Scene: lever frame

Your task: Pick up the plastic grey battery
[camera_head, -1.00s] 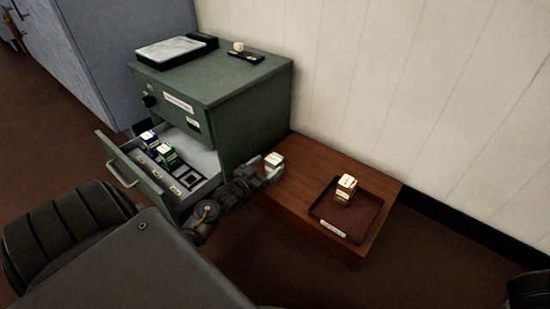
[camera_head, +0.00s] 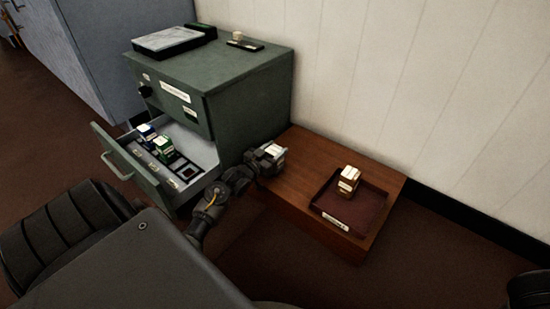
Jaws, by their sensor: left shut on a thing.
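The grey battery (camera_head: 273,150) is a small, pale grey block with a whitish top, at the left part of the low wooden table. My left gripper (camera_head: 267,157) is at it, with its fingers around the block, and is shut on it. The fingers hide part of the block's sides. I cannot tell whether the block touches the table or is just above it. My right gripper is not in view.
A brown tray (camera_head: 366,222) with a tan and white block (camera_head: 348,179) is on the wooden table (camera_head: 311,151).

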